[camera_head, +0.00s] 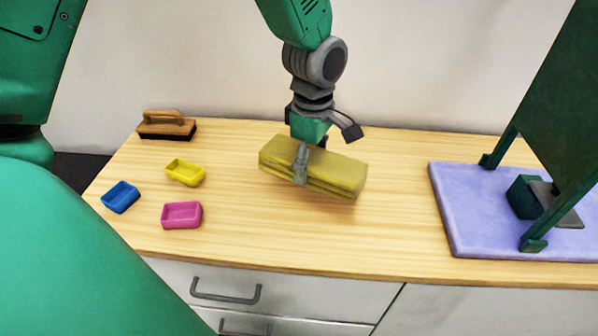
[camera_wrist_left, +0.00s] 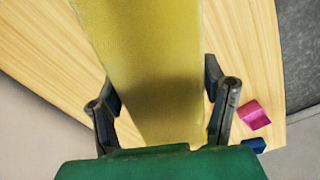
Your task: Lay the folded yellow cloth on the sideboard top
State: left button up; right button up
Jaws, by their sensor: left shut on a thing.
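The folded yellow cloth (camera_head: 335,172) is a thick layered block in the head view, over the middle of the wooden sideboard top (camera_head: 390,225). My left gripper (camera_head: 302,165) comes down from above and is shut on the cloth, one finger showing on its near side. The cloth is slightly tilted; I cannot tell whether its underside touches the wood. In the left wrist view the cloth (camera_wrist_left: 155,75) runs between the two fingers (camera_wrist_left: 165,105). My right gripper is not in view.
A wooden brush (camera_head: 166,124) and small yellow (camera_head: 185,172), blue (camera_head: 121,197) and pink (camera_head: 182,215) trays are at the left. A purple mat (camera_head: 470,225) with a dark green stand (camera_head: 522,145) is at the right. Bare wood lies around the cloth.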

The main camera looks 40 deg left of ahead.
aim_at(311, 156)
pick_arm(q)
notch_tip(311, 156, down, 8)
jog(key=shift+r+b, duration=0.15)
jog(key=shift+b, duration=1.1)
jog(key=shift+r, duration=0.1)
jog(key=o, duration=1.2)
notch_tip(311, 156, up, 12)
jog(key=p, duration=0.4)
jog(key=shift+p, duration=0.4)
